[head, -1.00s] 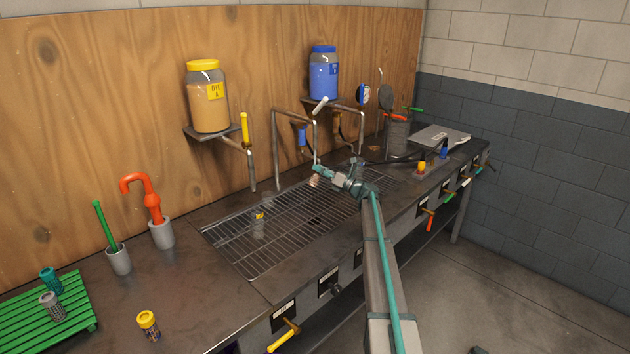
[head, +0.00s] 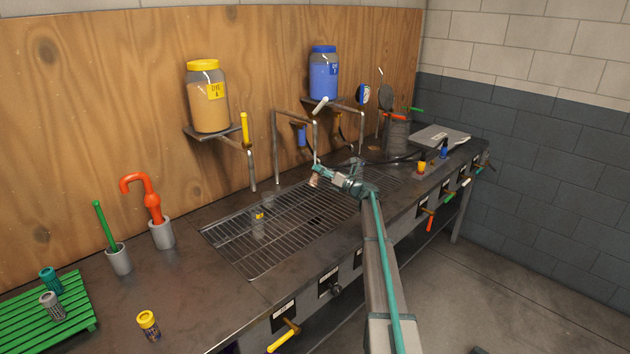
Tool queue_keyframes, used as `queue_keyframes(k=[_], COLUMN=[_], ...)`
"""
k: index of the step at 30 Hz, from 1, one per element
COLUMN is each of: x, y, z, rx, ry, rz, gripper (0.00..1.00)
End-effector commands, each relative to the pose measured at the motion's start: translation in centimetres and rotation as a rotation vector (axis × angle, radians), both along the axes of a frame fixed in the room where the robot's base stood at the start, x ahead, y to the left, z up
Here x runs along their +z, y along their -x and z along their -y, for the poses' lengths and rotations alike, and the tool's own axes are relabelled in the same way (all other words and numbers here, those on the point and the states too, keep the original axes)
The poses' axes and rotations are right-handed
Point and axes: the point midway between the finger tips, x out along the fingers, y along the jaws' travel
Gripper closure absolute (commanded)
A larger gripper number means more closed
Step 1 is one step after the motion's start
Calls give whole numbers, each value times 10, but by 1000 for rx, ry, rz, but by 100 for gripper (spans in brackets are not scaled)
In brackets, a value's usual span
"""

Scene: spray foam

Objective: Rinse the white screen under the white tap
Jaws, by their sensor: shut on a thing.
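My gripper (head: 316,175) is over the metal grate (head: 232,250), beneath the lower end of a thin metal pipe. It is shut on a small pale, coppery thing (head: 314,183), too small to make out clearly. I cannot tell whether this is the white screen. A tap with a white handle (head: 319,105) is on the wall side, near the bent pipe above my gripper. I cannot make out any running water.
A yellow-handled tap (head: 244,128) and a blue-handled one (head: 301,136) stand close by. A small yellow-banded container (head: 259,226) is on the grate. A green rack (head: 25,325) and holders with a red tool (head: 153,200) are at left. The grate's front left is clear.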

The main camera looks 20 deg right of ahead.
Motion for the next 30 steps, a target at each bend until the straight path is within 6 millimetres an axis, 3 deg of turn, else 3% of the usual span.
queue_keyframes(k=[8,30], x=[0,1], y=[3,27], z=[11,86], rx=[-1,-1], ry=[-1,-1], rz=[0,0], gripper=[97,97])
